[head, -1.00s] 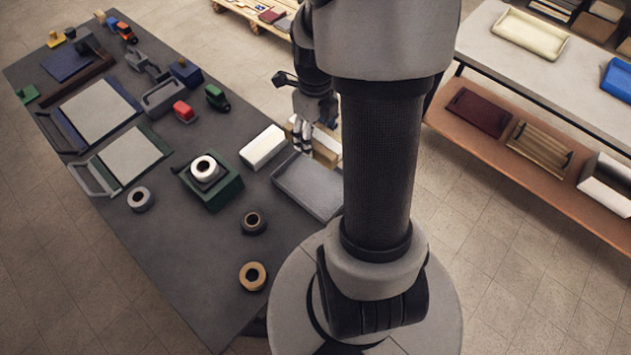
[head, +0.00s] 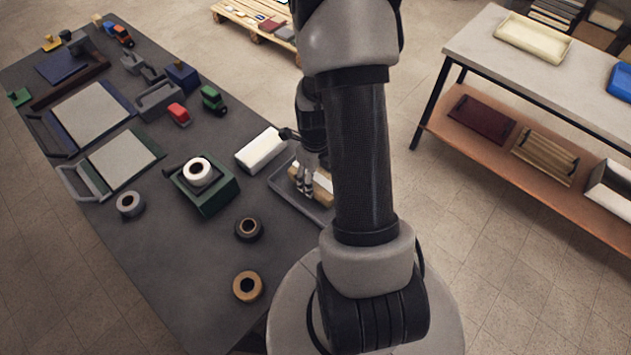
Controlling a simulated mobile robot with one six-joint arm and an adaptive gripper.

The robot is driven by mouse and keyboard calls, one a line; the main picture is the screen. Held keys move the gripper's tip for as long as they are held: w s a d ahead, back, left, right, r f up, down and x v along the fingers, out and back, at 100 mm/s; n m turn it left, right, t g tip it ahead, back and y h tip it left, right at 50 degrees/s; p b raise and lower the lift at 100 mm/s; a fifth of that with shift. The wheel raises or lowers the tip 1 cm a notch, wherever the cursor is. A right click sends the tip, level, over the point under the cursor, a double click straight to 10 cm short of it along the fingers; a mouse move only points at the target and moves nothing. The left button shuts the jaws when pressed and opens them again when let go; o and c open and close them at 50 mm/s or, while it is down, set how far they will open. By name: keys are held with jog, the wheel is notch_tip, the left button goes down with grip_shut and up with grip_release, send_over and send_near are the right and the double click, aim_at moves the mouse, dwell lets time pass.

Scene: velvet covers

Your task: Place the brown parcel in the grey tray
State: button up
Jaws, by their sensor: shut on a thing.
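The grey tray (head: 284,189) lies on the dark table near its right edge, partly hidden behind my arm. The brown parcel (head: 321,181), tan with a pale strip on top, is over the tray. My gripper (head: 305,190) points down and is shut on the parcel. The parcel's right end is hidden by my arm. I cannot tell whether the parcel touches the tray floor or hangs just above it.
A white box (head: 261,150) stands close beside the tray on the left. A green box (head: 205,190) with a white roll on it, a dark roll (head: 249,229) and a tan roll (head: 248,286) are further left. A shelf table (head: 540,75) stands apart at right.

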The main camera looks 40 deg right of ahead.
notch_tip(320, 180, down, 2)
jog(key=shift+r, duration=0.1)
jog(key=o, duration=0.8)
jog(key=shift+f+b, duration=0.25)
jog(key=shift+b, duration=0.05)
jog(key=o, duration=0.5)
jog(key=shift+r, duration=0.1)
jog(key=shift+r, duration=0.1)
